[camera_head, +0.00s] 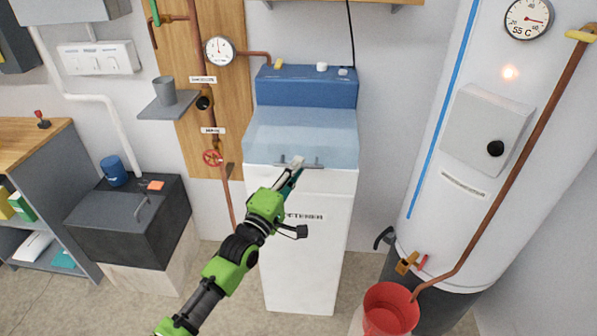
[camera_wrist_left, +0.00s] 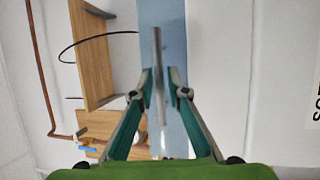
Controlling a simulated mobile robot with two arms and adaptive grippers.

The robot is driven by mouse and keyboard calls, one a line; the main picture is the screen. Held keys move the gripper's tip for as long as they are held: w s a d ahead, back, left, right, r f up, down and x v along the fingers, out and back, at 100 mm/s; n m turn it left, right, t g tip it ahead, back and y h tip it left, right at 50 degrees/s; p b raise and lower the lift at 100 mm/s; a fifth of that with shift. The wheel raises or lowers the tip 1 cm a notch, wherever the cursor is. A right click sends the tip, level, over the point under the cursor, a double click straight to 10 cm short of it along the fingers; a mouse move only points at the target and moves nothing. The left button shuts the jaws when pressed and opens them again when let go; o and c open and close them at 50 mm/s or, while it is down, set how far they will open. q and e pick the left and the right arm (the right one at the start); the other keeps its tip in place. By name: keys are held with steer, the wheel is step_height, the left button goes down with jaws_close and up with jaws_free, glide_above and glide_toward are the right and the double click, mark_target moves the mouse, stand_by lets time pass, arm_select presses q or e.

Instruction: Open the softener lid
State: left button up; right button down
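The softener is a tall white cabinet (camera_head: 310,245) with a blue back panel (camera_head: 305,88) in the head view. Its pale blue translucent lid (camera_head: 300,135) lies down over the top. A grey bar handle (camera_head: 314,164) runs along the lid's front edge; in the left wrist view the bar (camera_wrist_left: 158,105) stands upright in the picture. My left gripper (camera_head: 292,172) is at this handle. In the left wrist view its fingers (camera_wrist_left: 160,78) are apart, with the bar between the tips. Whether either finger touches the bar is unclear. My right gripper is not in view.
A white tank (camera_head: 450,200) with a copper pipe stands at the right, a red bucket (camera_head: 390,308) at its foot. Floor shows between sink and softener.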

arm_select(q)
steer(key=shift+w+d+r, duration=0.1)
steer(key=shift+w+d, duration=0.2)
steer(key=shift+w, duration=0.35)
